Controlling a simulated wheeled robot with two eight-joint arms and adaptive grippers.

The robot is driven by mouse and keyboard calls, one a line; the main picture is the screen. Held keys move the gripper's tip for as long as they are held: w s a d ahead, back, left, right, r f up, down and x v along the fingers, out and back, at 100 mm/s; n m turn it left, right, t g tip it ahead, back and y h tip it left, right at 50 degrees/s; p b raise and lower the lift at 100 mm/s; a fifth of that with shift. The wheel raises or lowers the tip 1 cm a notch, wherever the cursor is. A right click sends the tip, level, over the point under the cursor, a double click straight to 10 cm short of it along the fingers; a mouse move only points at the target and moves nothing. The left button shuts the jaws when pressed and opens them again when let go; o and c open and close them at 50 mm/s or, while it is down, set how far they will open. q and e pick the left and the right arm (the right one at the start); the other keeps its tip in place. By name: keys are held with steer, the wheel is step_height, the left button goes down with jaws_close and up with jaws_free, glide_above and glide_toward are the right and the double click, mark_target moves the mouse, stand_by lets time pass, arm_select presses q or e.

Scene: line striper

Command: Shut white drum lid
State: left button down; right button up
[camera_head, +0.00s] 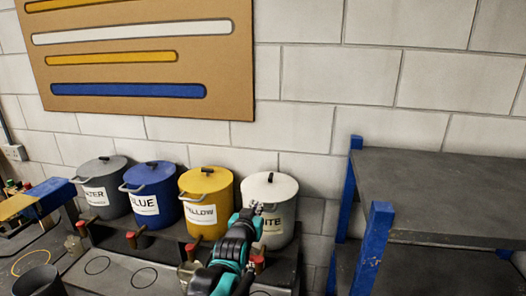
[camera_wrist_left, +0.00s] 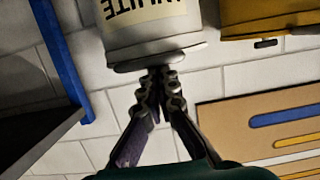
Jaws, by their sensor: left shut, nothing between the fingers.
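The white drum (camera_head: 284,222) stands at the right end of a row of drums, its label partly hidden by my left arm. Its white lid (camera_head: 272,185) lies on top with a dark handle. In the left wrist view the picture is upside down; the drum (camera_wrist_left: 150,32) shows its label and the lid (camera_wrist_left: 160,58) looks slightly tilted against the rim. My left gripper (camera_head: 257,208) is shut and empty in front of the drum's upper part. In the wrist view its fingertips (camera_wrist_left: 158,72) are at the lid's edge; I cannot tell whether they touch it. My right gripper is not in view.
Yellow (camera_head: 206,215), blue (camera_head: 151,205) and grey water (camera_head: 103,200) drums stand to the left, all with lids on. Red-tipped taps stick out in front. A dark shelf (camera_head: 440,190) with blue posts stands to the right. A block wall is close behind.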

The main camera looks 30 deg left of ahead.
arm_select(q)
step_height(320, 180, up, 4)
steer(key=p, duration=0.3)
steer(key=s+d+f, duration=0.2)
steer(key=s, duration=0.7)
steer(key=s+d+f+m+g+h+b, duration=0.1)
steer(key=s+d+f+b, duration=0.3)
steer(key=f, duration=0.6)
steer(key=s+d+f+m+g+h+b, duration=0.1)
steer(key=s+d+f+g+b, duration=0.3)
steer(key=s+f+b, duration=0.3)
steer(key=s+d+f+m+g+h+b, duration=0.1)
steer(key=s+d+f+b, duration=0.4)
steer(key=f, duration=0.9)
steer(key=shift+s+d+f+g+h+b, duration=0.2)
steer(key=shift+s+d+g+h+b, duration=0.25)
steer(key=shift+g+b, duration=0.45)
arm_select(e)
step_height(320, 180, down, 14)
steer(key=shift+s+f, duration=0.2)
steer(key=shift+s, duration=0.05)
arm_select(q)
steer(key=shift+a, duration=0.1)
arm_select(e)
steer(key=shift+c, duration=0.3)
